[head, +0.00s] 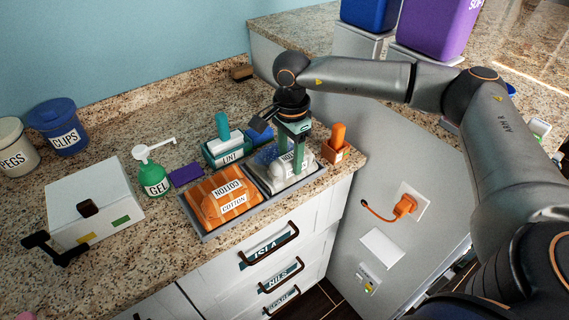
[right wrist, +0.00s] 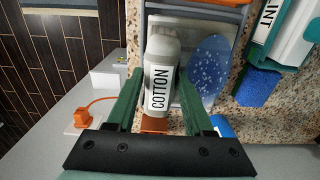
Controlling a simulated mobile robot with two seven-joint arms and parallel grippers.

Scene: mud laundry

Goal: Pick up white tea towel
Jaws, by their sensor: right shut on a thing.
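The white tea towel (head: 284,172) is a rolled or folded white bundle in the right compartment of the grey tray (head: 213,234) on the counter. In the right wrist view the white tea towel (right wrist: 163,55) carries a COTTON label. My right gripper (head: 293,146) reaches down over it from above. In the right wrist view the green fingers of my right gripper (right wrist: 160,88) lie on either side of the towel, shut on it. The fingers partly hide it in the head view. My left gripper is not in view.
Orange cloths (head: 222,195) labelled COTTON fill the tray's left compartment. A blue speckled item (right wrist: 208,66) lies close beside the towel. A teal LINT box (head: 225,149), an orange-handled brush holder (head: 336,150), a green GEL bottle (head: 153,180) and a white box (head: 95,200) stand around the tray.

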